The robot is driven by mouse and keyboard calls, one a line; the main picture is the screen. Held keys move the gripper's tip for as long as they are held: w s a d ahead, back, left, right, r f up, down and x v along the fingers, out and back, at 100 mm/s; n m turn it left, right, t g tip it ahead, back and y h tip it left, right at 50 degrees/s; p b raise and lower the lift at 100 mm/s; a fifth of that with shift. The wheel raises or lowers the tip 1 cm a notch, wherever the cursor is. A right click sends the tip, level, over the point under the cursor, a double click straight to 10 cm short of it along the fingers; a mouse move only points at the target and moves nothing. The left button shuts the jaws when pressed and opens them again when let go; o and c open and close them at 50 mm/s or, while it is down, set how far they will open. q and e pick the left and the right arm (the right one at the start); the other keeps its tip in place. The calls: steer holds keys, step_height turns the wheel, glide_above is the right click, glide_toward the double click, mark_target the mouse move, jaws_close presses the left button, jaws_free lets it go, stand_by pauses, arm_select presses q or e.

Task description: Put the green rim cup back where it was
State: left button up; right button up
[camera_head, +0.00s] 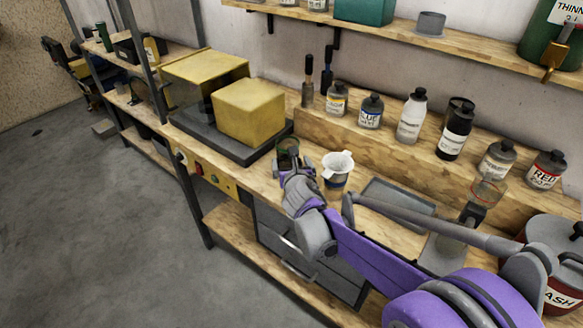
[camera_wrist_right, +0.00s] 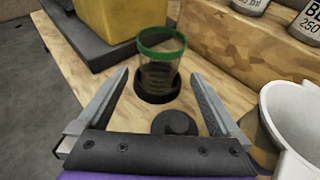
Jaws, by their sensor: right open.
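The green rim cup (camera_wrist_right: 160,62), clear with a green band at its top, stands upright in the right wrist view. Its base is at a dark round ring or recess (camera_wrist_right: 158,92) on the wooden bench; I cannot tell if it is fully seated. My right gripper (camera_wrist_right: 160,76) is open, with one finger on each side in front of the cup and a gap to it. In the head view the cup (camera_head: 288,147) is just beyond my right gripper (camera_head: 287,163), which partly hides it. My left gripper is not in view.
A white cup-like vessel (camera_head: 337,164) stands close right of the gripper. A dark round disc (camera_wrist_right: 175,122) lies between the fingers. A yellow block (camera_head: 248,112) on a dark plate is behind left. Several bottles (camera_head: 411,117) line the raised shelf. A grey tray (camera_head: 398,196) lies right.

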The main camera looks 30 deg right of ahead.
steer(key=shift+s+a, duration=0.15)
steer(key=shift+s, duration=0.2)
steer(key=s+m, duration=0.2)
steer(key=s+a+m+g, duration=0.1)
steer(key=s+m, duration=0.1)
steer(key=m, duration=0.1)
steer(key=s+a+f+m, duration=0.1)
steer(key=s+m, duration=0.1)
steer(key=shift+a+m+g, duration=0.25)
steer(key=shift+m+g, duration=0.05)
steer(key=shift+m, duration=0.1)
steer(key=s+a+f+m+g+y, duration=0.1)
steer(key=s+a+f+m+g, duration=0.1)
steer(key=s+m, duration=0.6)
steer(key=s+a+f+m+g+y, duration=0.2)
steer(key=s+a+f+m, duration=0.2)
steer(key=s+a+m, duration=0.2)
steer(key=s+a+f+m+g+y, duration=0.2)
steer(key=s+a+f+m, duration=0.1)
steer(key=s+m, duration=0.6)
steer(key=shift+s+a+f+m, duration=0.3)
steer(key=shift+s+a, duration=0.35)
steer(key=shift+a, duration=0.25)
